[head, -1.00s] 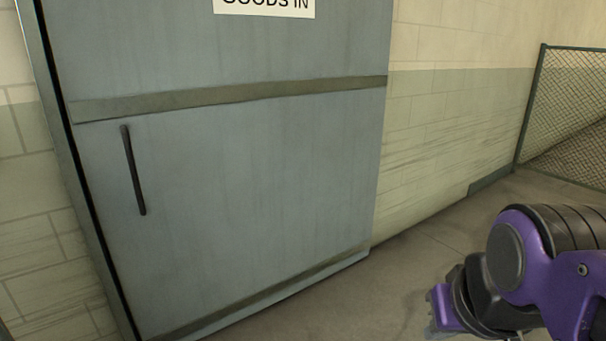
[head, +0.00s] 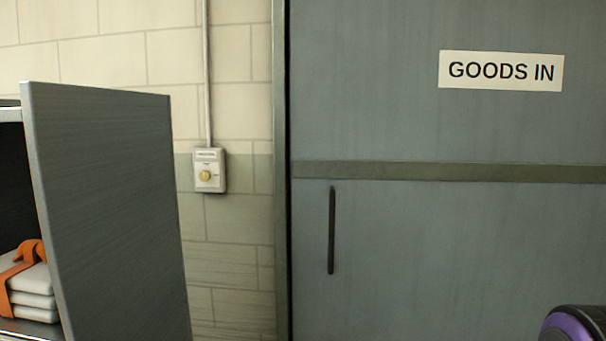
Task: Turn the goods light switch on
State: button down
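The box carries a label too small to read, and I cannot tell the knob's setting. A purple and black part of my arm shows at the lower right corner. My gripper is outside this view.
A grey door (head: 450,250) with a "GOODS IN" sign (head: 501,71) and a dark vertical handle (head: 332,230) fills the right. A grey cabinet side panel (head: 105,215) stands at the left front, with orange-strapped pale stacked items (head: 32,285) on its shelf. Wall shows between panel and door.

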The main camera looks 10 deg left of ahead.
aim_at(205, 175)
jog(key=i+l+u, duration=0.15)
jog(key=i+u, duration=0.25)
jog(key=i+l+u, duration=0.15)
jog(key=u, duration=0.2)
jog(key=i+l+u, duration=0.25)
jog(key=u, duration=0.15)
jog(key=i+l+u, duration=0.2)
jog(key=l+u, duration=0.2)
jog(key=i+l+u, duration=0.2)
jog(key=l, duration=0.25)
jog(key=l+u, duration=0.2)
jog(key=l, duration=0.3)
jog(key=l+u, duration=0.2)
jog(key=l, duration=0.3)
jog(key=i, duration=0.05)
